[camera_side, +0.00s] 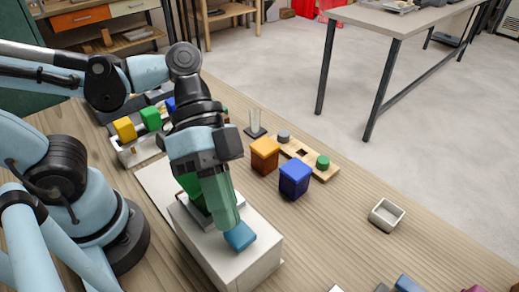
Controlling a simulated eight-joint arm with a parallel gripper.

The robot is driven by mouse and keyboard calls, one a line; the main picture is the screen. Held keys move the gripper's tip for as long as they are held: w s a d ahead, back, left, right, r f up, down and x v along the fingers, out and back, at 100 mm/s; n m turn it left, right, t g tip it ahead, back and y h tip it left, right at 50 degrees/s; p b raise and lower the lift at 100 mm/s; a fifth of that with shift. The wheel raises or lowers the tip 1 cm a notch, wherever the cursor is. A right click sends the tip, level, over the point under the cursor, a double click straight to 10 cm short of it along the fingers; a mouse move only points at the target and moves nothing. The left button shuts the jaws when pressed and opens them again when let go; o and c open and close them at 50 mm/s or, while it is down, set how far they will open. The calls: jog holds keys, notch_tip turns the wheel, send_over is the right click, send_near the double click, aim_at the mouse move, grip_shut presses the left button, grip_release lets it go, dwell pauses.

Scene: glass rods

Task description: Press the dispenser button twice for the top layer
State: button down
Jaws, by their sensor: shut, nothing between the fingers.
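The white dispenser box (256,262) stands on the wooden table at lower middle. A blue block-like piece (240,236), which looks like its button, sits on top near the front right edge. My gripper (223,214) points down over the box, shut and empty. Its green fingers end right beside the blue piece in the picture. I cannot tell whether they touch it. A further green part shows behind the fingers, mostly hidden by my gripper. The far side of the box top is also hidden by my wrist.
A clear glass tube (255,122) stands upright on a dark base. Near it are an orange box (265,156), a blue box (294,179) and a wooden board (323,173). A small white tray (387,215) lies right. Coloured blocks stand left, behind my arm.

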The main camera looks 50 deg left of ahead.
jog(key=shift+w+d+r, duration=0.1)
jog(key=shift+r, duration=1.4)
jog(key=w+a+f+n+t+y, duration=0.2)
jog(key=w+a+n+t+y, duration=0.2)
jog(key=a, duration=0.5)
jog(key=w+a+f+n+t+y, duration=0.2)
jog(key=w+a+n+t+y, duration=0.2)
jog(key=w+a+n+t, duration=0.2)
jog(key=w+a+n, duration=0.2)
jog(key=w+a, duration=0.1)
jog(key=a, duration=0.1)
jog(key=shift+a+f+n+y, duration=0.25)
jog(key=shift+a+n+y, duration=0.05)
